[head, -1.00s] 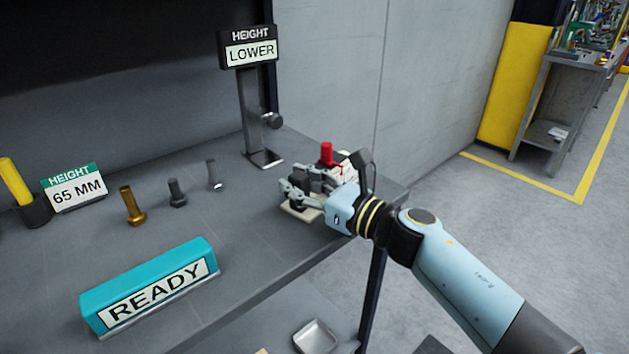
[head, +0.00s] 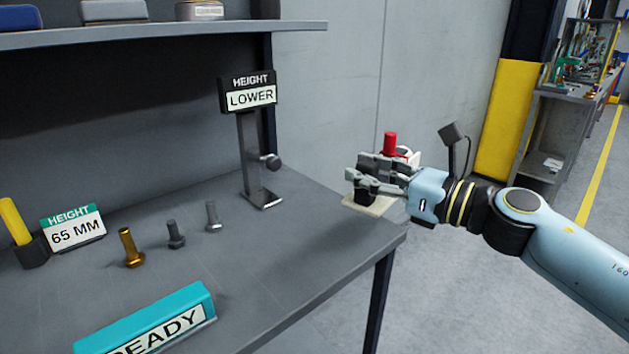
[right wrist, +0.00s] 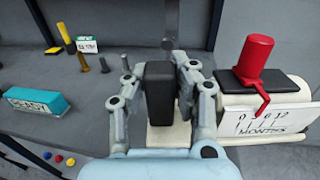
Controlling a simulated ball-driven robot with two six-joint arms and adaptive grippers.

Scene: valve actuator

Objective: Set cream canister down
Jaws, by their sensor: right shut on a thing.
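The cream canister (head: 368,207) has a cream base, a black block and a red cylinder (head: 390,143) on top. My right gripper (head: 364,182) is shut on it and partly hides it in the head view. It is at the bench's right edge; whether its base touches the bench I cannot tell. In the right wrist view the black block (right wrist: 160,92) stands between the fingers. The cream body (right wrist: 295,92) is to their right, with a red lever and a scale marked MONTHS. My left gripper is not in view.
The grey bench (head: 300,265) holds a stand marked HEIGHT LOWER (head: 250,95), several bolts (head: 176,235), a 65 MM sign (head: 74,230) and a teal READY block (head: 150,320). A shelf (head: 140,36) runs above at left. Bare bench lies right of the stand.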

